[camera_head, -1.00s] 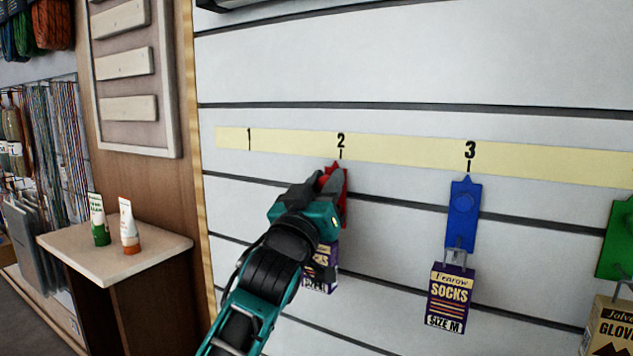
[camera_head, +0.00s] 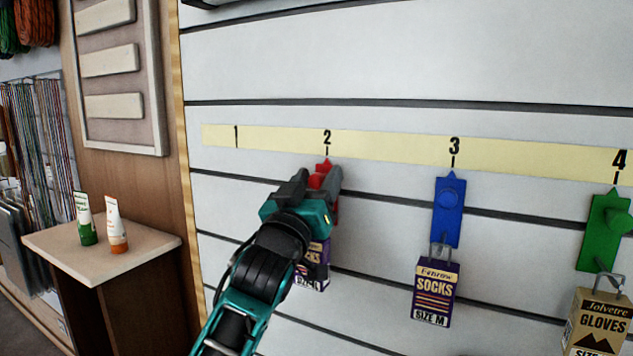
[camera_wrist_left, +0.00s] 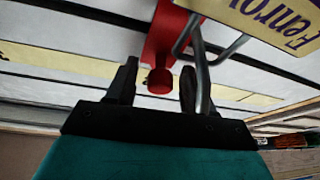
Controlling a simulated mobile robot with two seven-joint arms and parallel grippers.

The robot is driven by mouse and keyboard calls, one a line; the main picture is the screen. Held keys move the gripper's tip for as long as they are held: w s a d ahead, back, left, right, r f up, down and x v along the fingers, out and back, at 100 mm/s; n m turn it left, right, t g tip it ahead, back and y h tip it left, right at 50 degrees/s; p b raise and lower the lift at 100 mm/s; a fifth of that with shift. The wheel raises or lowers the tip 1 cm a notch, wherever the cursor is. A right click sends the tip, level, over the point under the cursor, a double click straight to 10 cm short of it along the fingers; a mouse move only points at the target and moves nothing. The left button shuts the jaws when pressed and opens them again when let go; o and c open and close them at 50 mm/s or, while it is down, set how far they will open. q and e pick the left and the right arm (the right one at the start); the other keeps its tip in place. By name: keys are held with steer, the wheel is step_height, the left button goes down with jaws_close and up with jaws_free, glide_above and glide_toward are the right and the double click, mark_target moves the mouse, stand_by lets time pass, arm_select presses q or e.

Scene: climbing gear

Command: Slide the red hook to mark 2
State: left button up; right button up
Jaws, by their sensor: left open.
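The red hook (camera_head: 325,165) is on the slatted wall, its pointed top just under mark 2 (camera_head: 327,138) on the yellow strip, apparently in line with it. My left gripper (camera_head: 318,180) is open in front of the hook and hides much of it. In the left wrist view, the red hook's round knob (camera_wrist_left: 160,82) sits between the two spread fingers of the left gripper (camera_wrist_left: 156,84), with gaps showing. A purple sock packet (camera_head: 315,262) hangs from it, partly hidden by the gripper. My right gripper is not in view.
A blue hook (camera_head: 447,215) with a sock packet (camera_head: 435,292) is under mark 3. A green hook (camera_head: 603,235) with a gloves packet (camera_head: 598,325) is under mark 4. The strip below mark 1 (camera_head: 236,137) is free. Tubes stand on a side shelf (camera_head: 100,250).

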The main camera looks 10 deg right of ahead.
arm_select(q)
steer(key=b+v, duration=0.1)
steer(key=v, duration=1.2)
steer(key=shift+w+f, duration=0.1)
steer(key=s+a+f+n+g+y, duration=0.1)
steer(key=s+a+f+g+y, duration=0.3)
steer(key=f, duration=0.9)
steer(key=w+a+f+n+y, duration=0.15)
steer(key=a+f, duration=0.45)
steer(key=f, duration=0.8)
steer(key=s+a+f+g+y, duration=0.1)
steer(key=s+a+f+g, duration=0.1)
steer(key=s+a+f, duration=0.3)
steer(key=s+a+f+m+g+y, duration=0.1)
steer(key=s+a+f, duration=0.4)
steer(key=s+f, duration=0.7)
steer(key=shift+f+g+y, duration=0.65)
steer(key=shift+f+g, duration=0.05)
steer(key=shift+g, duration=0.2)
